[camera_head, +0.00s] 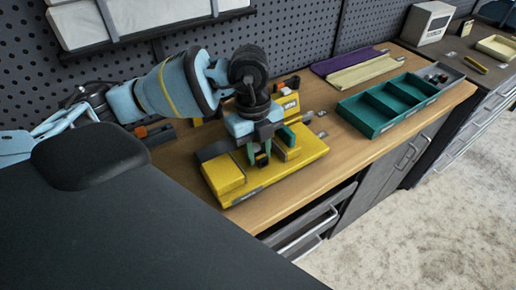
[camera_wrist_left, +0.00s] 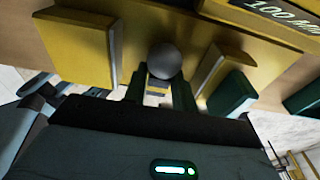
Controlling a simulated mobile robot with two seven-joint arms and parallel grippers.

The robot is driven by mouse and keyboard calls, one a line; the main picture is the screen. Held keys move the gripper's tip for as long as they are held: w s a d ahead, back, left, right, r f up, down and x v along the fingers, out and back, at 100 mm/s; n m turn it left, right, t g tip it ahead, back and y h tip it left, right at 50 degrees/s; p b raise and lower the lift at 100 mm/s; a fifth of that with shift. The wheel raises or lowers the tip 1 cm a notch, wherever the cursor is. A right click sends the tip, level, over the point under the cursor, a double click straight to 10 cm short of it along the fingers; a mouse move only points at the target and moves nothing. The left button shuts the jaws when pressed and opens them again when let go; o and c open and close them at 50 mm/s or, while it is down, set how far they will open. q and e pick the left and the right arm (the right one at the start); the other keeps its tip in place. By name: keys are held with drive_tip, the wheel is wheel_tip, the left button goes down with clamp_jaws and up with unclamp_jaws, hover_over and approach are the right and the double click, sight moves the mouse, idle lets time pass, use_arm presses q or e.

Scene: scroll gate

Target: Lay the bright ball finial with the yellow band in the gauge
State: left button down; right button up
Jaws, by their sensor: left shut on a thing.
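My left gripper (camera_head: 261,158) points down over the yellow gauge (camera_head: 272,178) on the bench and is shut on the ball finial. In the left wrist view, the finial's grey ball (camera_wrist_left: 165,62) shows just beyond the fingertips (camera_wrist_left: 160,92). A small yellow patch shows below the ball, between the fingers; the rest of the finial is hidden. The ball is between the gauge's two raised yellow blocks, which also show in the left wrist view (camera_wrist_left: 75,45). I cannot tell whether it touches the gauge. My right gripper is not in view.
A teal tray with compartments (camera_head: 346,106) stands to the right on the bench. Purple (camera_head: 345,60) and pale yellow (camera_head: 367,73) troughs lie behind it. A small yellow device (camera_head: 291,104) stands behind the gauge. A perforated wall (camera_head: 300,30) bounds the back; a drawer (camera_head: 305,232) stands out in front.

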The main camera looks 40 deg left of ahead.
use_arm(q)
drive_tip(key=shift+f, duration=0.25)
drive_tip(key=c, duration=1.1)
unclamp_jaws()
drive_tip(key=shift+o, duration=0.2)
drive_tip(key=shift+w+a+r, duration=0.1)
drive_tip(key=shift+a+r, duration=0.1)
drive_tip(key=shift+r, duration=1.1)
drive_tip(key=shift+w+a+r, duration=0.1)
drive_tip(key=shift+a+r, duration=0.05)
drive_tip(key=shift+r, duration=1.15)
drive_tip(key=shift+a+r, duration=0.2)
drive_tip(key=shift+r, duration=1.1)
